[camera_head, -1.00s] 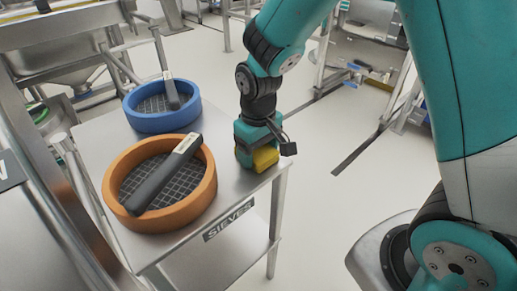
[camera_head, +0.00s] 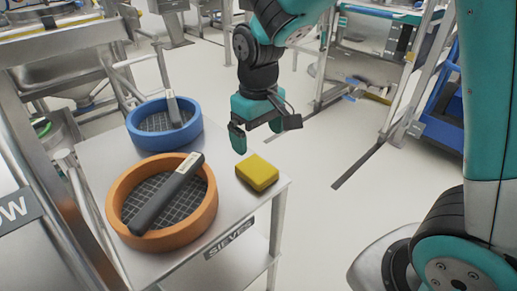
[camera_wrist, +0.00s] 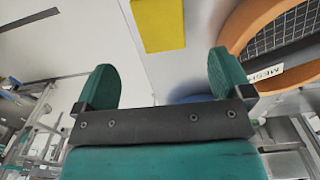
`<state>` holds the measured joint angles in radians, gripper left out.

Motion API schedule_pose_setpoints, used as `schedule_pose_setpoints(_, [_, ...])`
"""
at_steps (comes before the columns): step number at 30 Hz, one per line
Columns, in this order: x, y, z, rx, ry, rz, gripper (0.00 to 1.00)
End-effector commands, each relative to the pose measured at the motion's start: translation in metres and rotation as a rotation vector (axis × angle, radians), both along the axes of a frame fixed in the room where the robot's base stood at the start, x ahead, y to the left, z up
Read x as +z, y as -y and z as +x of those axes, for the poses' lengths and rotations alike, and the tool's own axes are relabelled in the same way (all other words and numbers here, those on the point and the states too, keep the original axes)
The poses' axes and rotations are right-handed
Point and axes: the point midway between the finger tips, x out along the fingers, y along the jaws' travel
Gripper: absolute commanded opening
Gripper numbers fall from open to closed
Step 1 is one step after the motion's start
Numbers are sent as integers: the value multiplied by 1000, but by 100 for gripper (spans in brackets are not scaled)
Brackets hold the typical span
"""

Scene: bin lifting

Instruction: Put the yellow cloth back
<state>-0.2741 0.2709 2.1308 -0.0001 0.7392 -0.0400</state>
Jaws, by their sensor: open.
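The yellow cloth (camera_head: 257,173) is a folded block lying flat on the metal sieve table (camera_head: 232,205), near its right edge and to the right of the orange sieve. It also shows in the wrist view (camera_wrist: 158,24), beyond the fingertips. My gripper (camera_head: 257,130) is open and empty, above and behind the cloth, clear of it. Its two teal fingers stand wide apart in the wrist view (camera_wrist: 163,78) with nothing between them.
An orange sieve (camera_head: 112,208) with a dark-handled tool across it stands on the table's front left. A blue sieve (camera_head: 137,137) with another such tool stands behind it. Open floor (camera_head: 330,220) lies to the right.

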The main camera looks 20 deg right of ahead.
Motion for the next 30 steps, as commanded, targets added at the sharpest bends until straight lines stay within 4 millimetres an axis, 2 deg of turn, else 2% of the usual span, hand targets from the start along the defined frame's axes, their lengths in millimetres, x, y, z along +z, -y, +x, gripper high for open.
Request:
schedule_pose_setpoints(1, [9, 0, 0, 0, 3, 1, 97])
schedule_pose_setpoints(5, [20, -1, -2, 4, 3, 6, 97])
schedule_pose_setpoints(8, [33, -6, -22, 37, 12, 48, 97])
schedule_pose_setpoints(12, [57, -22, -81, 137, 34, 170, 97])
schedule_pose_setpoints(15, [68, -34, -126, 211, 46, 257, 97])
schedule_pose_setpoints(19, [74, -43, -168, 277, 55, 334, 97])
schedule_pose_setpoints(23, [75, -47, -182, 300, 55, 362, 97])
schedule_pose_setpoints(30, [75, -47, -182, 301, 54, 362, 97])
